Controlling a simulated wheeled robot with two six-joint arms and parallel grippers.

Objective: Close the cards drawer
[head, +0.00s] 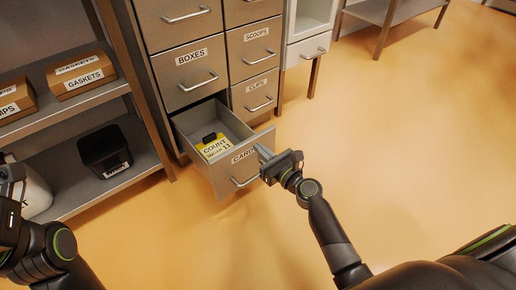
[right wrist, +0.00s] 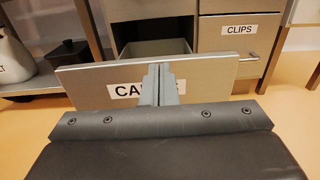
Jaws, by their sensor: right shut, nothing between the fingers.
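The cards drawer (head: 222,179) is pulled out at the bottom of the cabinet's left column. A yellow "COUNT" card and a black item (head: 212,147) lie in it. Its front panel also shows in the right wrist view (right wrist: 210,75), with the label partly hidden behind my fingers. My right gripper (head: 264,153) is shut and empty, at the right part of the drawer front; in the right wrist view its fingers (right wrist: 159,84) point at the panel. I cannot tell whether they touch it. My left arm is at the lower left of the head view; its gripper (head: 10,190) is only partly seen.
Closed drawers labelled BOXES (head: 190,74), SCOOPS (head: 256,46) and CLIPS (head: 257,93) surround the open one above and to the right. A shelf unit (head: 110,196) with GASKETS boxes (head: 82,73) and a black bin (head: 105,151) stands left. The floor at right is clear.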

